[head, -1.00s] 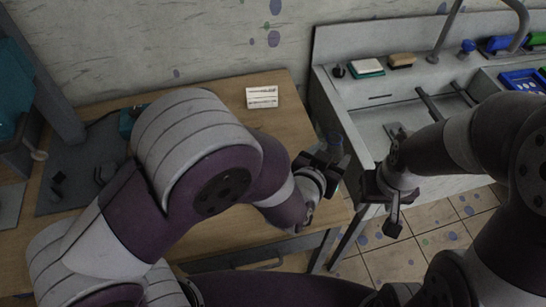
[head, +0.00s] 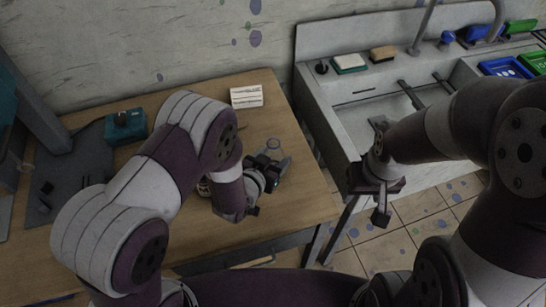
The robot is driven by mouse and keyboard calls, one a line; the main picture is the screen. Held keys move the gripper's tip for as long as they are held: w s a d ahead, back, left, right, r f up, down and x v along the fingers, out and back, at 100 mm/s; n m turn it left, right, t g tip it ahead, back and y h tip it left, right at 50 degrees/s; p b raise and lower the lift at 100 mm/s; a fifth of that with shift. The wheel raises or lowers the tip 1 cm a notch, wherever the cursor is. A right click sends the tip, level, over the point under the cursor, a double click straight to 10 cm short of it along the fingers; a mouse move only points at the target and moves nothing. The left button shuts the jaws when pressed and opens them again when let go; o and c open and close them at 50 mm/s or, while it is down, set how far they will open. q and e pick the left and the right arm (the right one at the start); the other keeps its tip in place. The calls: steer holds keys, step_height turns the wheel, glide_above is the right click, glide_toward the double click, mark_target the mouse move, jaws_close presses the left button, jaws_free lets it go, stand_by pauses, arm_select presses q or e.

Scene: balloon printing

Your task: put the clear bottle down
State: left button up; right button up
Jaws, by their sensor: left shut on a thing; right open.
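The clear bottle (head: 275,148) is a see-through, greyish shape with a round outline at its top. It stands roughly upright over the right part of the wooden table (head: 300,207). My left gripper (head: 272,162) is shut on it, and my gripper and wrist hide part of it. I cannot tell whether its base touches the table. My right gripper (head: 374,192) is open and empty, in front of the sink unit and above the tiled floor.
A white card with dark lines (head: 246,96) lies at the table's back. A teal block (head: 125,125) and dark mat (head: 68,178) are at left. The sink (head: 378,120) stands at right, with a green-and-white sponge (head: 349,63) and brown brush (head: 383,54). The table's right side has free room.

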arm_select(q)
steer(key=shift+f, duration=0.15)
steer(key=o, duration=1.2)
steer(key=shift+o, duration=0.2)
steer(key=shift+s+r, duration=0.15)
steer(key=shift+r, duration=0.15)
steer(key=v, duration=1.1)
steer(key=shift+s+a, duration=0.25)
steer(key=shift+s, duration=0.05)
steer(key=shift+r, duration=0.1)
